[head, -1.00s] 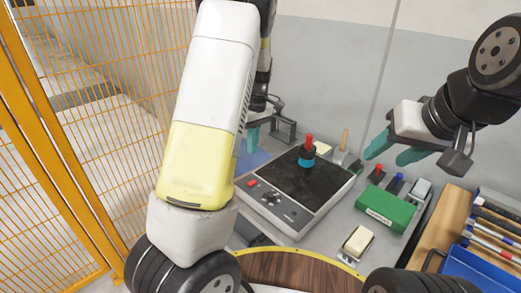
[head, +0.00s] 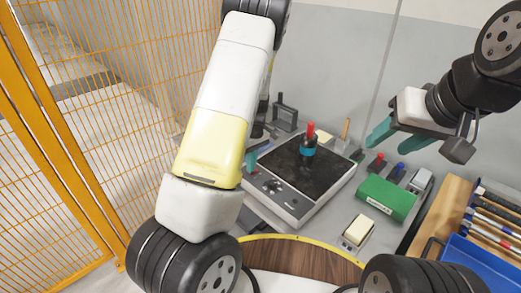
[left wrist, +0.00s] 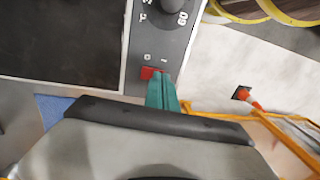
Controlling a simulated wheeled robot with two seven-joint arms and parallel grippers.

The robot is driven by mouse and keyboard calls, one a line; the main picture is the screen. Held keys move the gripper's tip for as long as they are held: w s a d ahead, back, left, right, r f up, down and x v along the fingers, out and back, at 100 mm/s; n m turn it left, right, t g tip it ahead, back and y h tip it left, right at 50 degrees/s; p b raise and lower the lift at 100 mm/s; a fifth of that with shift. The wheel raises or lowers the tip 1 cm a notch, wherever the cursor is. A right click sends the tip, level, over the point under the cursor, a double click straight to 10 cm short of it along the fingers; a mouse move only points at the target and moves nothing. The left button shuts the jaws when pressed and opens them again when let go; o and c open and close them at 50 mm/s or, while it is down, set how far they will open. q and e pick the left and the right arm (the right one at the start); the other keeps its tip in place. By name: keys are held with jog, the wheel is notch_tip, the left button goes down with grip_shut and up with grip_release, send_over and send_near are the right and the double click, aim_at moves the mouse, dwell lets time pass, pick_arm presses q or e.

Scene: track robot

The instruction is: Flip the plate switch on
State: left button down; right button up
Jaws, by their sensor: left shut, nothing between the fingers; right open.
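My left gripper (left wrist: 164,76) is shut and empty. Its teal fingertips lie over the right part of the switch, on the I side; I cannot tell whether they press it. In the head view, my left gripper (head: 251,160) is partly hidden by my arm, and the switch is not clearly visible. My right gripper (head: 378,133) is open and empty, above the bench's right side.
A dark and teal vessel with a red top (head: 308,145) stands on the plate. An orange mesh fence (head: 90,120) stands left.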

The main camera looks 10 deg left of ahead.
pick_arm(q)
jog(key=shift+s+f, duration=0.15)
jog(key=shift+f, duration=0.1)
dwell(0.3)
jog(key=shift+w+d, duration=0.5)
jog(key=shift+w, duration=0.25)
notch_tip(320, 180, up, 8)
jog(key=shift+w+d, duration=0.25)
jog(key=shift+w, duration=0.15)
